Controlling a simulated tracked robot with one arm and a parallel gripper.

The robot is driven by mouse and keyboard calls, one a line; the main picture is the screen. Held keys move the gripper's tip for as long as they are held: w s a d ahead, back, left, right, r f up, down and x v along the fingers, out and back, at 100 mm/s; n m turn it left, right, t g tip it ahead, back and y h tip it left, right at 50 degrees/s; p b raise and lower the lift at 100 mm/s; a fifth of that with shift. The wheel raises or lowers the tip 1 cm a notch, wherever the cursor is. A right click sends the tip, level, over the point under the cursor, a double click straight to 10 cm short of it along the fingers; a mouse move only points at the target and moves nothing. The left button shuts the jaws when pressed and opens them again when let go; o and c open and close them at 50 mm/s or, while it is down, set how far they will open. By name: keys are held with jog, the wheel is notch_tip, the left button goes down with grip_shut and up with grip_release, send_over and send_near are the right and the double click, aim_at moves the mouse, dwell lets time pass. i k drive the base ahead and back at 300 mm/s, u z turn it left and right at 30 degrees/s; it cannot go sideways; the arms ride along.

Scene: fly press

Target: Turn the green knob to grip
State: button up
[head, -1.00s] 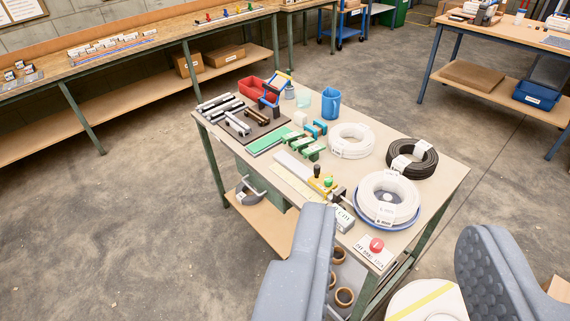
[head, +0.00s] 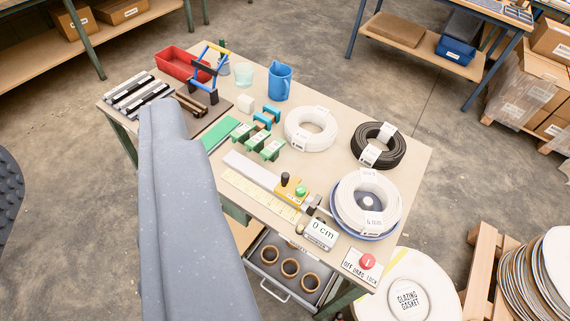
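The small green knob (head: 300,191) sits on a yellow block (head: 291,193) beside a black knob (head: 285,178). The block sits at the end of a pale bar and ruler (head: 258,195) on the workbench (head: 335,165). A grey box reading "0 cm" (head: 320,234) stands just in front of it. My gripper (head: 85,140) is open and empty, to the left of the knob and apart from it. One large grey finger covers the bench's left front part; only the edge of the other shows at the left picture edge.
A red knob (head: 367,261) is on a plate labelled "OFF DRAG LOCK". White coils (head: 312,129) and a black coil (head: 379,146) lie behind. Green blocks (head: 243,131), a blue jug (head: 280,82) and a red tray (head: 180,62) stand farther back. An open drawer (head: 290,268) holds rings.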

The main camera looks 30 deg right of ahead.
aim_at(300, 190)
jog(key=z, duration=0.4)
jog(key=i, duration=0.85)
jog(key=z, duration=0.7)
